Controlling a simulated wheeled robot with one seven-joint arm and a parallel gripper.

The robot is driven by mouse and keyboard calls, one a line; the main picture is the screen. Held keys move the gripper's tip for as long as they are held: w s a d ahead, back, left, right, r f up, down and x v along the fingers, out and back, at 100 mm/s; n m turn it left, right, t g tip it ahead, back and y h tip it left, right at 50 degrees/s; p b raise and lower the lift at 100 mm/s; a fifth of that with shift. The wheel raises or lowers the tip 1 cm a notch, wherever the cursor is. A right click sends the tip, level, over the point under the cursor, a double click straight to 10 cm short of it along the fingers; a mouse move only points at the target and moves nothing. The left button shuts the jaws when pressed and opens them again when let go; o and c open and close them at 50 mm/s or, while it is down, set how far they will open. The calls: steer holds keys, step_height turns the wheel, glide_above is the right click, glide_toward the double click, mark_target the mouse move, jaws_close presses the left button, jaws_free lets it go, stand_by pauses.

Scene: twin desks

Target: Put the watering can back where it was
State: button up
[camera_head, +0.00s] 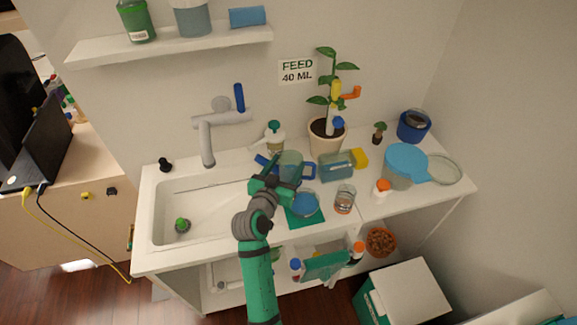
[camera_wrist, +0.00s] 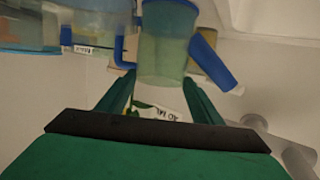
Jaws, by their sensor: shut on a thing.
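The watering can is a translucent teal vessel (camera_head: 291,165) with blue parts on both sides. It also shows in the wrist view (camera_wrist: 165,50), a blue handle on its left and a blue spout on its right. My gripper (camera_head: 274,181) is shut on it, with one finger on each side (camera_wrist: 160,88). The can is over the counter between the sink and the potted plant (camera_head: 327,141). I cannot tell whether its base touches the counter.
A spray bottle (camera_head: 273,139) stands behind the can. A teal box (camera_head: 336,167) and a yellow sponge (camera_head: 361,157) are to its right. The sink (camera_head: 200,209) lies left.

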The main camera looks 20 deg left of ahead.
steer(key=o, duration=1.6)
steer(key=shift+f, duration=0.1)
steer(key=s+r, duration=0.1)
steer(key=s, duration=0.7)
steer(key=s+r, duration=0.1)
steer(key=s, duration=0.3)
steer(key=shift+a+r, duration=0.1)
steer(key=shift+r, duration=0.25)
